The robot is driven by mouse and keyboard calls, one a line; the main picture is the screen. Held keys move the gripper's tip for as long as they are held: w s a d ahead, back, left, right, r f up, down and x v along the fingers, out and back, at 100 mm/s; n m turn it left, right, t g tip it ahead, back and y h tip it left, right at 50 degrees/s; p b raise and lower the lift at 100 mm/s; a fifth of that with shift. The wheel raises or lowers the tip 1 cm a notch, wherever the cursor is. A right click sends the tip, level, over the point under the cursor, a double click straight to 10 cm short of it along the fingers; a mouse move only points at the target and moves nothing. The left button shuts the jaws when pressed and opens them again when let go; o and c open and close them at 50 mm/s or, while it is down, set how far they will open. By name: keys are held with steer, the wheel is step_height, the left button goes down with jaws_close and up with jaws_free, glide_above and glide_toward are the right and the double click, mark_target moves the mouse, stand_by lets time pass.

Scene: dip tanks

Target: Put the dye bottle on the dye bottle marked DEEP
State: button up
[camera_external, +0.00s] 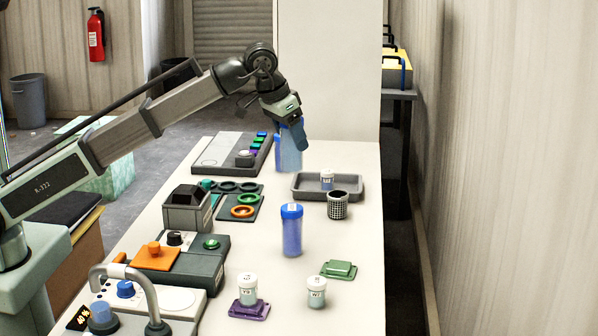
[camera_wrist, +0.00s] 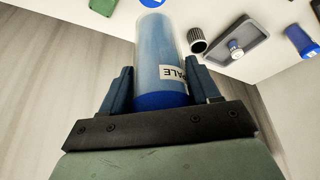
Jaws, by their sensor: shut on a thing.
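My gripper (camera_wrist: 160,92) is shut on a dye bottle (camera_wrist: 157,50) with a blue cap, pale blue see-through body and a label reading PALE. In the external view my gripper (camera_external: 290,128) holds this bottle (camera_external: 291,156) high over the far part of the table. A blue dye bottle (camera_external: 291,232) with a blue cap stands upright mid-table, apart from my gripper; its label is too small to read. Another blue bottle (camera_wrist: 302,42) stands beyond the tray in the wrist view; in the external view it is mostly hidden behind the held bottle. I cannot read DEEP anywhere.
A grey tray (camera_external: 357,188) with a small white-capped jar (camera_external: 327,179) and a mesh cup (camera_external: 338,206) are right of centre. Two white-capped jars (camera_external: 247,289) (camera_external: 316,292) and a green block (camera_external: 339,269) are in front. Devices with buttons and rings (camera_external: 243,211) line the left side.

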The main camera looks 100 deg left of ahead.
mark_target(281, 148)
steer(key=shift+f, duration=4.6)
steer(key=shift+f, duration=0.15)
steer(key=o, duration=1.2)
steer(key=v, duration=1.2)
